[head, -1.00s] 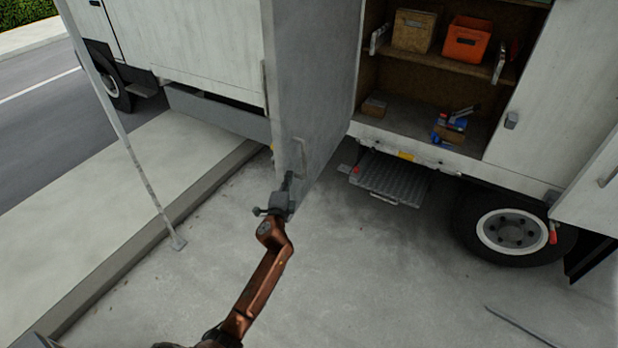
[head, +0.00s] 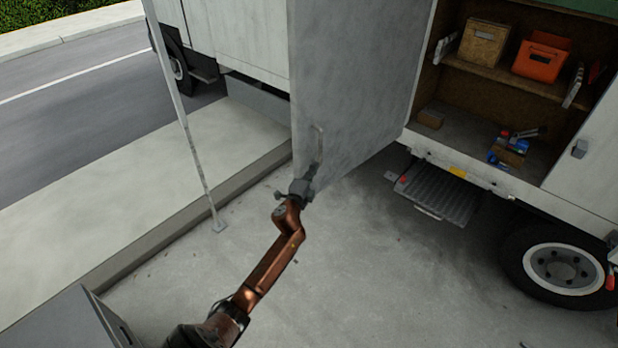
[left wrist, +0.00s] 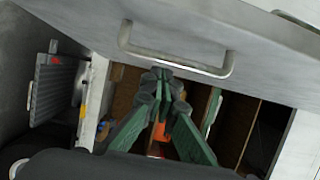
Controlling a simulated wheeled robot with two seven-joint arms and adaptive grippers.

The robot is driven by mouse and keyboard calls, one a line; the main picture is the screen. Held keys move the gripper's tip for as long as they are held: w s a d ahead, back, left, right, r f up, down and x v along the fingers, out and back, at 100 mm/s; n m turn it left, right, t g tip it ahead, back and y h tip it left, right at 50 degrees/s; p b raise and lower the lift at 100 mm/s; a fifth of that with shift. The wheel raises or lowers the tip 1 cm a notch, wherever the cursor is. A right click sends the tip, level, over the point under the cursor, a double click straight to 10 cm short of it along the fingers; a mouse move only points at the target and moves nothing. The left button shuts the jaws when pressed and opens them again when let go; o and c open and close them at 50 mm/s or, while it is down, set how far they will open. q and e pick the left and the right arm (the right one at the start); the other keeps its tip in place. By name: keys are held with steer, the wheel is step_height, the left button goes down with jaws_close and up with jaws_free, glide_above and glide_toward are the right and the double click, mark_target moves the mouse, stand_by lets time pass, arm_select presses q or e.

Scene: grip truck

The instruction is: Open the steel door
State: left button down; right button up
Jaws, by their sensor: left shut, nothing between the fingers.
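The grey steel door (head: 365,75) stands swung out from the truck's side in the head view, with the shelved compartment exposed to its right. Its bar handle (head: 317,145) is near the free edge, and the handle also shows in the left wrist view (left wrist: 175,60). My left gripper (head: 312,175) is close to the door's lower free corner, just below the handle. In the left wrist view its fingertips (left wrist: 162,76) are shut together and empty, and the handle is not between them. My right gripper is out of view.
The compartment holds an orange crate (head: 541,58), a cardboard box (head: 484,43) and small items. A metal step (head: 440,190) juts out below. A thin pole (head: 188,130) stands left of the door, near the curb. The pavement below the door is clear.

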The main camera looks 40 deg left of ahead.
arm_select(q)
steer(key=d+v, duration=0.1)
steer(key=v, duration=1)
